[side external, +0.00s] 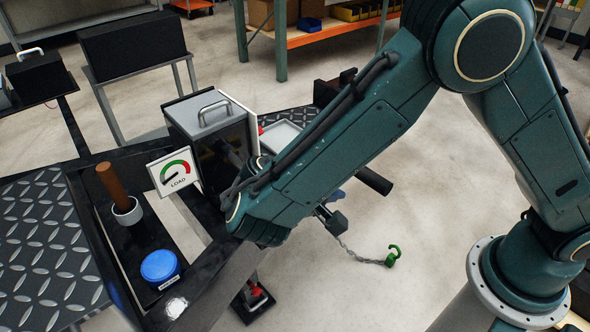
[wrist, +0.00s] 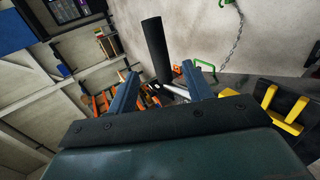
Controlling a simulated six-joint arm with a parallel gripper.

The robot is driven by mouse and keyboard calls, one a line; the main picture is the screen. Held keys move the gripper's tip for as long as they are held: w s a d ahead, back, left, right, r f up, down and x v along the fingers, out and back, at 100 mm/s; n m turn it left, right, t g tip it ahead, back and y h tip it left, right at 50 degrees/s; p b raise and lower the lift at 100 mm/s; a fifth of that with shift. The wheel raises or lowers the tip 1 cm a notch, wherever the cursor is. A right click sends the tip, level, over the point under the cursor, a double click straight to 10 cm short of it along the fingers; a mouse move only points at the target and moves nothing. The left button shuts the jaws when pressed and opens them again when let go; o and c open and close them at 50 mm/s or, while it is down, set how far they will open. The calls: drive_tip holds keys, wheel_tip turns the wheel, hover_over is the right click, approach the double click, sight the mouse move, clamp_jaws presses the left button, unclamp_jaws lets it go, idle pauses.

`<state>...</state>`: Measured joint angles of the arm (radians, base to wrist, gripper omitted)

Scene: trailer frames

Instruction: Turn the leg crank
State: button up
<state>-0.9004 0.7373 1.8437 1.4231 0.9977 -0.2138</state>
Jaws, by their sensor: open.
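The crank's likely handle is a black cylinder (side external: 374,180) sticking out just past my forearm in the side view. In the wrist view the black cylinder (wrist: 155,48) rises ahead of my fingers, its lower end between them. My gripper (wrist: 160,72) is open, with one blue-grey finger on each side of that lower end. I cannot tell if either finger touches it. In the side view only a small blue part of my gripper (side external: 336,196) shows beside the forearm. The rest of the crank is hidden by my arm.
A chain with a green hook (side external: 391,256) lies on the floor at right. A grey box with a handle (side external: 206,121), a LOAD gauge (side external: 175,172), a brown lever (side external: 114,187) and a blue button (side external: 160,267) are on the trailer frame. Yellow parts (wrist: 285,108) stand right of my gripper.

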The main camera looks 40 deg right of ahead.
drive_tip(key=c, duration=0.5)
drive_tip(key=shift+w+d, duration=0.1)
drive_tip(key=shift+d, duration=0.05)
drive_tip(key=c, duration=0.4)
drive_tip(key=shift+w+d+m+g+y, duration=0.15)
drive_tip(key=shift+d+m+g+y, duration=0.15)
drive_tip(key=shift+m, duration=0.2)
clamp_jaws()
drive_tip(key=w+d+r+m+g+y, duration=0.3)
drive_tip(key=d+m+y, duration=0.5)
drive_tip(key=d+m, duration=0.35)
drive_tip(key=s+d+f+m+t+y, duration=0.3)
drive_tip(key=d+f+m+y, duration=0.2)
drive_tip(key=y, duration=0.8)
drive_tip(key=d+f, duration=0.1)
drive_tip(key=d, duration=0.2)
drive_tip(key=shift+s+d+t, duration=0.15)
drive_tip(key=shift+s+t, duration=0.15)
